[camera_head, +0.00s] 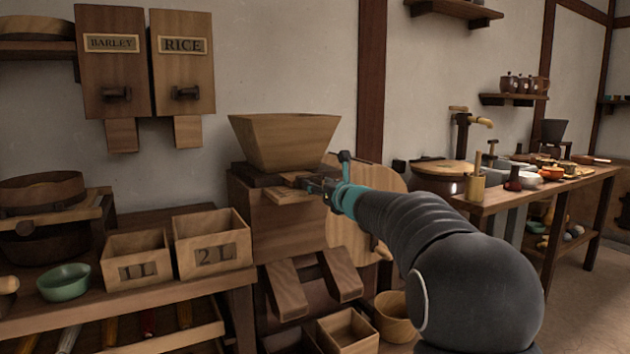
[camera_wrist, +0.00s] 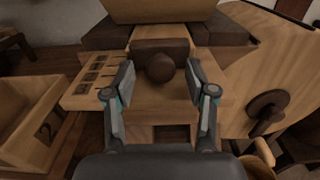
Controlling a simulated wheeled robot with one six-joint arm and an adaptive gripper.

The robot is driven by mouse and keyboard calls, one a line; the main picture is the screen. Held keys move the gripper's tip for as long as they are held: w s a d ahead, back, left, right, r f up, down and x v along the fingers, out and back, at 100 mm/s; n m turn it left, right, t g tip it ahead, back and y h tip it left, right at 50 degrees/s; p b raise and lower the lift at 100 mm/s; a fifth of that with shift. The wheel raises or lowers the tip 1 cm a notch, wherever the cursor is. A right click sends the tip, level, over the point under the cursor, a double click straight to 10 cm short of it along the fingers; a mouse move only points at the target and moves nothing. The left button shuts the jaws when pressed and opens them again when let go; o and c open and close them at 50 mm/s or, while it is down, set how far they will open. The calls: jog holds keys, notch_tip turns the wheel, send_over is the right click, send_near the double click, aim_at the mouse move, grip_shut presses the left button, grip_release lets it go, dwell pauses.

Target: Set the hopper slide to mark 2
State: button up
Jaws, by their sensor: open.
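The wooden hopper (camera_head: 285,140) sits on top of the mill body; its lower edge shows at the top of the wrist view (camera_wrist: 160,10). Below it, the slide (camera_wrist: 145,47) is a dark block with a round brown knob (camera_wrist: 160,68). A pale scale plate (camera_wrist: 92,82) with several marked squares lies to the left of the knob; the marks are too small to read. My gripper (camera_wrist: 160,72) is open, one finger on each side of the knob, with gaps showing. In the head view my gripper (camera_head: 322,187) is in front of the slide and hides the knob.
Boxes marked 1L (camera_head: 137,270) and 2L (camera_head: 215,255) stand on the bench left of the mill. A round wooden disc (camera_head: 375,185) with a dark knob (camera_wrist: 267,108) is to the right. BARLEY (camera_head: 112,75) and RICE (camera_head: 183,75) bins hang on the wall.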

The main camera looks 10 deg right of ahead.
jog(key=shift+x, duration=1.3)
grip_shut()
